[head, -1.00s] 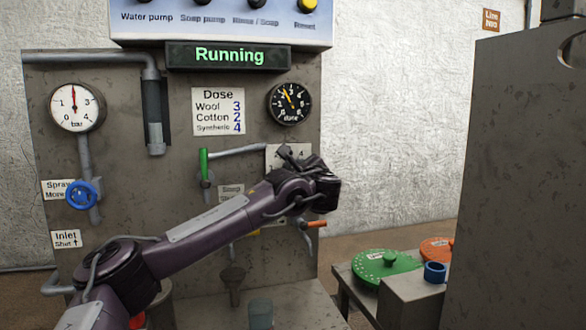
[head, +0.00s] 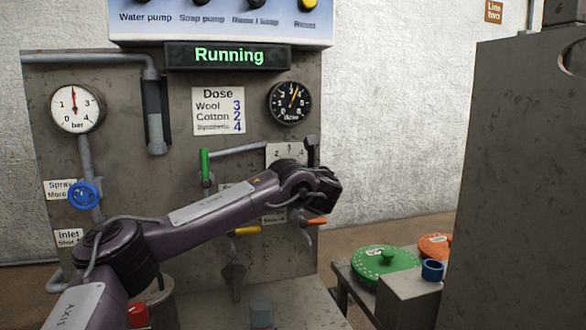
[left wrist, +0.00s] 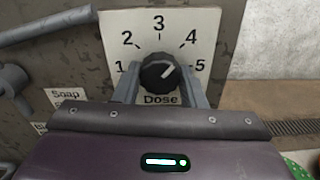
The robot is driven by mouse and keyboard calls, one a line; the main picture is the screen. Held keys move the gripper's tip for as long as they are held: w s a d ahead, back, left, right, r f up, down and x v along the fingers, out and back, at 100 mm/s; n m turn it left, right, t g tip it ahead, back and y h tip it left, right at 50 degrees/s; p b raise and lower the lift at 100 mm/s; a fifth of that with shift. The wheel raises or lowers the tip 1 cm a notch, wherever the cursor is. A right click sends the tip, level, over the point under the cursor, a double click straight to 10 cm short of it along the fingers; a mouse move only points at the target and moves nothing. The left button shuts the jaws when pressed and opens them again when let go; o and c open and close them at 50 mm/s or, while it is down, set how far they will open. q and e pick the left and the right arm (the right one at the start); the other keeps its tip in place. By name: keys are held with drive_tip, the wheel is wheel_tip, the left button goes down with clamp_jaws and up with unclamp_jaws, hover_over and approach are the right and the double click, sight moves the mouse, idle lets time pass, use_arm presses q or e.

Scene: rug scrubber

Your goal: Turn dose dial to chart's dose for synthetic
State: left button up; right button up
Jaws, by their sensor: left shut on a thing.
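The black dose dial (left wrist: 157,71) sits on a white plate marked 1 to 5 in the left wrist view. Its white mark points to the upper right, roughly toward the 4. My left gripper (left wrist: 159,89) is shut on the dial, one finger on each side. In the head view my arm hides the dial, and part of its plate (head: 285,151) shows. The dose chart (head: 218,111) reads wool 3, cotton 2, synthetic 4. The round black dose gauge (head: 290,103) has its yellow needle just right of the top. My right gripper is in neither view.
A green lever (head: 205,164), yellow handle (head: 246,231) and orange handle (head: 317,222) are close to my arm. A blue valve wheel (head: 84,195) is at left. The display (head: 229,56) reads Running. A tall grey cabinet (head: 515,180) stands right.

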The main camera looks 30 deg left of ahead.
use_arm(q)
drive_tip(key=shift+f, duration=0.25)
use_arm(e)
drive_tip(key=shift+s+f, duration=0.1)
use_arm(q)
drive_tip(key=o, duration=1)
drive_tip(key=shift+r, duration=0.15)
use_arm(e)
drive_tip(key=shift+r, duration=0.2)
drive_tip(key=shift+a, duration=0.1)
use_arm(q)
drive_tip(key=v, duration=0.8)
drive_tip(key=shift+p, duration=0.35)
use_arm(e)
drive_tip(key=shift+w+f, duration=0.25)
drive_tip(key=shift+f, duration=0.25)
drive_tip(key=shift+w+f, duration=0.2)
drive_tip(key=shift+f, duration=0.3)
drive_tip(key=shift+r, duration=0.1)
